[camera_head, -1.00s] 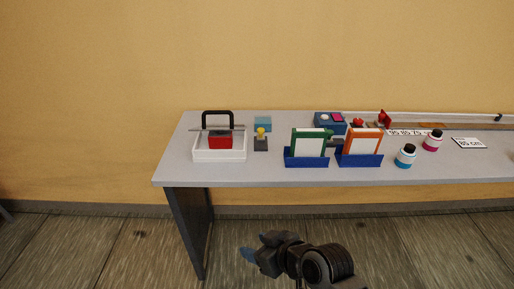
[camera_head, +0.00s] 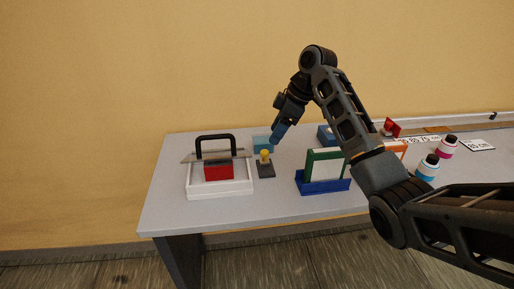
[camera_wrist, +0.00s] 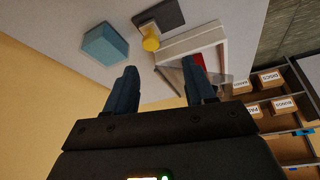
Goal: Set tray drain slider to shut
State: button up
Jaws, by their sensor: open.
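A yellow knob (camera_head: 265,155) stands on a dark base (camera_head: 266,171), just right of the white tray (camera_head: 220,191); I take it for the drain slider, but its setting cannot be told. The yellow knob also shows in the wrist view (camera_wrist: 151,43), ahead of and between my fingers. My gripper (camera_head: 278,135) is open and empty, above and slightly right of the knob, apart from it. Its two blue fingers (camera_wrist: 158,70) point toward the knob in the wrist view. The white tray holds a red block (camera_head: 218,173) under a black handle (camera_head: 215,138).
A teal block (camera_head: 261,141) sits behind the knob. A green frame in a blue stand (camera_head: 323,186) is to the right, with bottles (camera_head: 428,168) farther right. Shelves with boxes (camera_wrist: 272,80) show in the wrist view. The table's front left is clear.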

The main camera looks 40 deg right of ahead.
aim_at(266, 151)
jog(key=shift+w+d+x, duration=0.1)
jog(key=shift+d+x, duration=0.15)
jog(key=shift+x, duration=1)
jog(key=shift+w+d+x, duration=0.1)
jog(key=shift+d+x, duration=0.1)
jog(key=shift+x, duration=1.05)
jog(key=shift+w+d+x, duration=0.1)
jog(key=shift+d+x, duration=0.15)
jog(key=shift+x, duration=1.05)
jog(key=shift+f, duration=0.1)
grip_shut()
